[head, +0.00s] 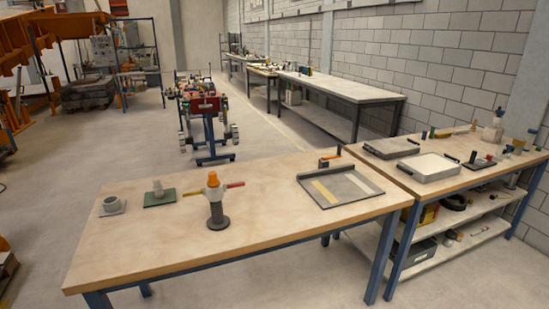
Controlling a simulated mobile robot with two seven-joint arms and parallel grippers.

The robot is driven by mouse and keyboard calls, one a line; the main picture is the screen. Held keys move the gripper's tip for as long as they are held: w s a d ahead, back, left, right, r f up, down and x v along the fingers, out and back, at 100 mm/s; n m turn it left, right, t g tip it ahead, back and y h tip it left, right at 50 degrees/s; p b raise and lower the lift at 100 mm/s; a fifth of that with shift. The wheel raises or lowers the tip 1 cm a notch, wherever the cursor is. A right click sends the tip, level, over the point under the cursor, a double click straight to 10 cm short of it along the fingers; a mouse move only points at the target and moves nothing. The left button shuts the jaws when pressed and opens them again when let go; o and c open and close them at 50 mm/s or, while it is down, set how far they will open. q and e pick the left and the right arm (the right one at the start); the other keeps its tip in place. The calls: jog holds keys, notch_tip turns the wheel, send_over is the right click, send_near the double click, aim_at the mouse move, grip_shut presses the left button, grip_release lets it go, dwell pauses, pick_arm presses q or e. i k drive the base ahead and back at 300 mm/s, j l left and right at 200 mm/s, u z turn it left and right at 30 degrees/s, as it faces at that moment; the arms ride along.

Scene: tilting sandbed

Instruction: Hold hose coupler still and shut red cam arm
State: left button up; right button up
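The hose coupler (213,194) stands upright on the near workbench (270,232), left of its middle. The red cam arm (235,185) sticks out to the right, roughly level and slightly raised. A yellow arm (193,193) sticks out to the left. Neither of my grippers is in view, and nothing touches the coupler.
A grey ring-shaped part (112,205) and a green-based block (158,195) lie left of the coupler. A grey tray (340,184) with yellowish strips lies right, a small clamp-like part (329,158) behind it. The bench front is clear. A second bench with trays (432,168) adjoins right.

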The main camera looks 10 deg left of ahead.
aim_at(239, 184)
jog(key=j+z, duration=0.45)
jog(key=z, duration=0.3)
jog(key=k+j, duration=0.15)
jog(key=j, duration=0.25)
jog(key=k+j, duration=0.1)
jog(key=j, duration=0.35)
jog(key=k+j, duration=0.15)
jog(key=j, duration=0.25)
jog(key=k+j, duration=0.1)
jog(key=j, duration=0.35)
jog(key=k+j, duration=0.15)
jog(key=j, duration=0.25)
jog(key=k+j, duration=0.1)
jog(key=j, duration=0.3)
